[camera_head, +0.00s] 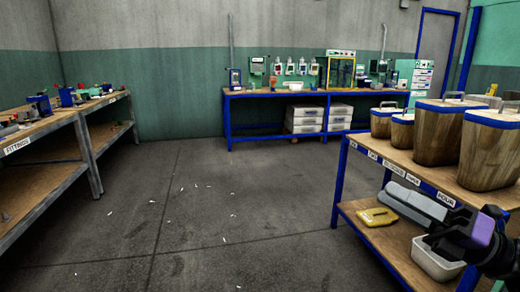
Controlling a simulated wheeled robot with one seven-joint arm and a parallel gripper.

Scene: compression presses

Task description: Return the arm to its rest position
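My arm comes in at the lower right, with a black wrist that carries a purple patch. My gripper (413,203) extends left from it, with two long pale grey parts lying close side by side. They appear in front of the near right workbench (358,214), over its front edge and lower shelf. I see nothing held between them. Whether they are fully shut or slightly apart is too small to tell. The rest of the arm is cut off by the right edge of the picture.
Wooden bins with blue rims (438,135) stand on the right bench. A yellow object (377,216) and a white tub (437,262) are on its lower shelf. A shelf (45,180) stands left, a blue-framed bench (275,93) at the back. The middle floor is open, with white scraps.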

